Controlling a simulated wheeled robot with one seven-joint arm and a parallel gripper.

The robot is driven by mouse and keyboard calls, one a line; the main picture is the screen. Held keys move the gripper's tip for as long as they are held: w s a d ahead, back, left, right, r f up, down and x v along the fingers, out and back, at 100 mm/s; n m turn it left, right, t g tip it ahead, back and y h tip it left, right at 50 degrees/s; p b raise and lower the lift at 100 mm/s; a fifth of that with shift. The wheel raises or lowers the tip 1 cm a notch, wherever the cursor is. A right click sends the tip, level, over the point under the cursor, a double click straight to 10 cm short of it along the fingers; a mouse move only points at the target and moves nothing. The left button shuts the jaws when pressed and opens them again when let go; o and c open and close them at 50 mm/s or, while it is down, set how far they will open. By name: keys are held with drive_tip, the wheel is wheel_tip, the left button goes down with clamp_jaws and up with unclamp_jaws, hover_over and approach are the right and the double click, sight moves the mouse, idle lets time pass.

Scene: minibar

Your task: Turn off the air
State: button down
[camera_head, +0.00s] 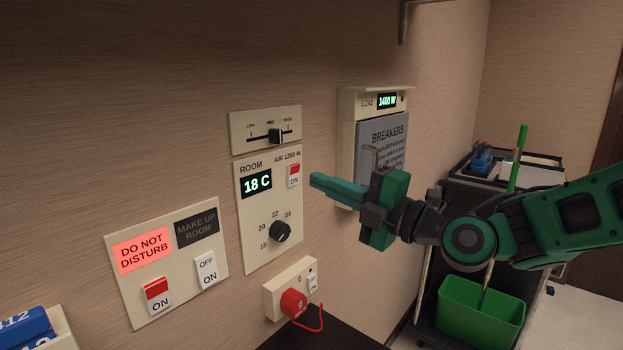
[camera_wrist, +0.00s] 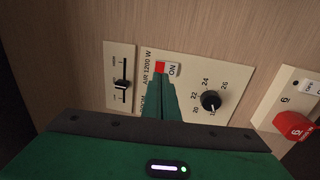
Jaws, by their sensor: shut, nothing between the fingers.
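The air panel (camera_head: 256,230) is on the wall and reads "ROOM", "18 C" and "AIR 1200 W". Its rocker switch (camera_head: 294,175) has a red upper part and shows "ON". The switch also shows in the wrist view (camera_wrist: 167,69), partly behind my fingers.
A slider panel (camera_head: 265,130) is above the air panel. A breaker box (camera_head: 375,150) reading "1400 W" is to the right. A sign switch panel (camera_head: 172,262) is at lower left. A socket (camera_head: 290,286) with a red plug (camera_head: 293,303) is below. A cart (camera_head: 470,195) stands right.

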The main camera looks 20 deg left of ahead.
sight(294, 169)
drive_tip(key=shift+x, duration=2.15)
drive_tip(key=shift+a+r, duration=0.2)
drive_tip(key=shift+a, duration=0.05)
drive_tip(key=shift+s+d, duration=0.1)
drive_tip(key=shift+d, duration=0.05)
